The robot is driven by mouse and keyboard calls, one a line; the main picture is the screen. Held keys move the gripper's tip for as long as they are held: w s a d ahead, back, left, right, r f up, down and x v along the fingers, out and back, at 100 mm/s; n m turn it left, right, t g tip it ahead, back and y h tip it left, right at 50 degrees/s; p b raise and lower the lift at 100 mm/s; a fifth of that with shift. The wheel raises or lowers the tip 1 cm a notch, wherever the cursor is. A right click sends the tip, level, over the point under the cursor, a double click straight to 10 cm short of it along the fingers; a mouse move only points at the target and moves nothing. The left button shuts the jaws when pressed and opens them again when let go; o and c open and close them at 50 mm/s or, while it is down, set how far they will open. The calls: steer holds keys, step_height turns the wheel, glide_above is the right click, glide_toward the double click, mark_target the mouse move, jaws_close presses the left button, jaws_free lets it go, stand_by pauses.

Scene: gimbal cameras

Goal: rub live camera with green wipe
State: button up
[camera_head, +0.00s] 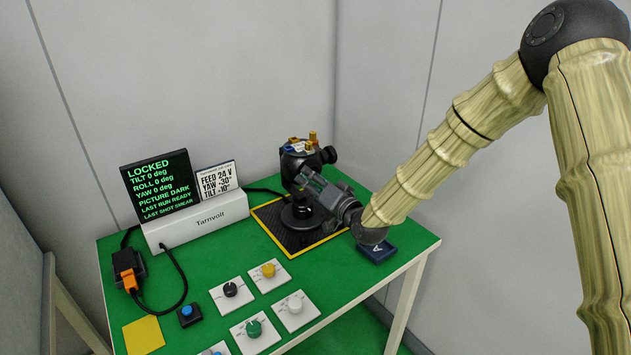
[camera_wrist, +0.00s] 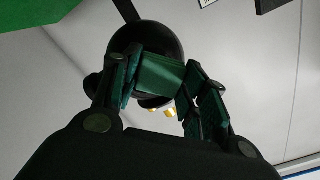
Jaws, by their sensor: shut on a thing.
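The camera on its gimbal (camera_head: 297,160) is a dark unit with yellow and blue parts, standing on a black mat with a yellow border (camera_head: 270,222). In the wrist view its round black body (camera_wrist: 143,35) is straight ahead of the fingers. My gripper (camera_head: 318,182) is at the front right of the camera. In the wrist view my gripper (camera_wrist: 160,85) is shut on the green wipe (camera_wrist: 159,73), a small dark green piece between the fingertips. The wipe overlaps the black body; I cannot tell whether they touch. The camera's lens is not clearly visible.
A display (camera_head: 160,187) reads LOCKED, PICTURE DARK and LAST SHOT SMEAR. A small sign (camera_head: 216,181) stands beside it. Several knob plates, including a green knob (camera_head: 254,328), a blue button (camera_head: 188,313) and a yellow square (camera_head: 143,335) occupy the front. A blue block (camera_head: 377,252) lies under my wrist.

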steer(key=shift+a, duration=0.1)
steer(key=shift+v, duration=2.95)
steer(key=v, duration=0.3)
